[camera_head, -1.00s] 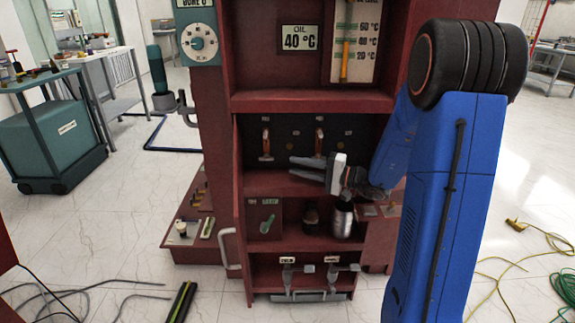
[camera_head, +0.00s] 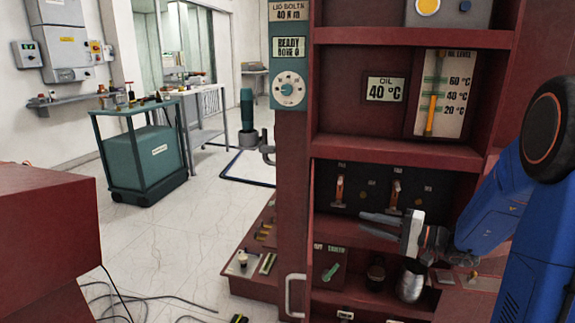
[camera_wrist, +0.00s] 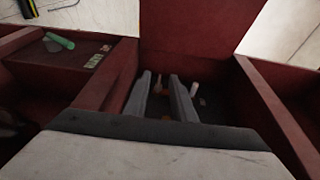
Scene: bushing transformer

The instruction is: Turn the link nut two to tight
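Two copper-coloured links stand on the dark panel of the red cabinet: a left link (camera_head: 339,189) and a right link (camera_head: 395,196). The nuts on them are too small to tell apart, and I cannot tell which is nut two. My gripper (camera_head: 364,224) is in front of the panel, just below the links, with its fingers pointing left. In the wrist view the gripper (camera_wrist: 161,76) has two parallel grey fingers with a gap between them and nothing clearly held. Two small pinkish pegs show beyond them, one between the fingers (camera_wrist: 157,88) and one to the right (camera_wrist: 193,88).
Cabinet shelves lie above and below my gripper. A metal canister (camera_head: 410,281), a dark jar (camera_head: 375,277) and a box with a green lever (camera_head: 331,271) stand below. A red block (camera_head: 50,240) is at the left. Open floor lies between it and the cabinet.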

